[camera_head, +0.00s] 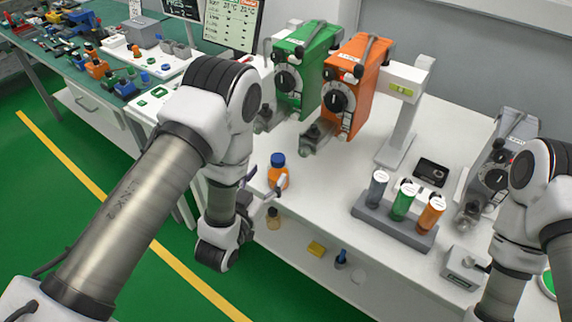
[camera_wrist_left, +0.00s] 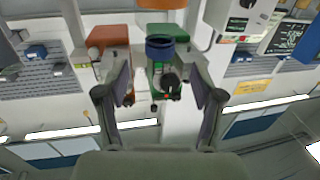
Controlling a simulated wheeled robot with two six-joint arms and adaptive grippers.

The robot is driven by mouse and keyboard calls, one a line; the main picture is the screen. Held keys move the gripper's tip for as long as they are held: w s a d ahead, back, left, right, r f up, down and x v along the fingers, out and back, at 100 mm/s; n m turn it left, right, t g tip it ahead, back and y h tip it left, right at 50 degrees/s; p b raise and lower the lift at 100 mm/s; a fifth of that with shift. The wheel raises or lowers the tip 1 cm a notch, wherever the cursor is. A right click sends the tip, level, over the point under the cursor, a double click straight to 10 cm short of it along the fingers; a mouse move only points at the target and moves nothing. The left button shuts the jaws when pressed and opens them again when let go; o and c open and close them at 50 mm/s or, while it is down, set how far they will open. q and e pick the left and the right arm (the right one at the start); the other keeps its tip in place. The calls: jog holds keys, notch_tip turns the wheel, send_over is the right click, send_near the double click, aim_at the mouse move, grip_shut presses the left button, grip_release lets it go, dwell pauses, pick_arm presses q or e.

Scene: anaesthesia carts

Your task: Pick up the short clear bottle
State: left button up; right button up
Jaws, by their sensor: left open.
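A small bottle (camera_head: 273,218), pale to amber and partly see-through, stands at the lower level below the table's front edge; it is too small to tell whether it is clear. An orange bottle with a blue cap (camera_head: 278,172) stands on the white table near the front left edge. My left gripper (camera_head: 266,200) is open, between these two bottles in the head view and partly hidden by its wrist. In the left wrist view, the open fingers (camera_wrist_left: 160,95) have a dark blue round thing (camera_wrist_left: 160,46) beyond them. My right gripper is outside the view.
Green (camera_head: 303,75) and orange (camera_head: 352,88) vaporizer units stand on the white table (camera_head: 320,180). A rack with several coloured cylinders (camera_head: 395,222) is to the right. A yellow item (camera_head: 317,249) and a blue-topped item (camera_head: 341,259) are lower down. A cluttered green bench stands far left.

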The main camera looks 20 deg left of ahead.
aim_at(275, 163)
pick_arm(q)
jog(key=shift+w+r, duration=0.25)
jog(key=shift+w, duration=0.2)
jog(key=w+p, duration=0.1)
jog(key=w, duration=0.1)
jog(key=w+d+p, duration=0.1)
jog(key=w, duration=0.2)
jog(key=shift+w+d, duration=0.15)
jog(key=shift+w, duration=0.15)
jog(key=shift+w+f, duration=0.1)
jog(key=shift+w, duration=0.05)
jog(key=shift+c, duration=0.3)
grip_shut()
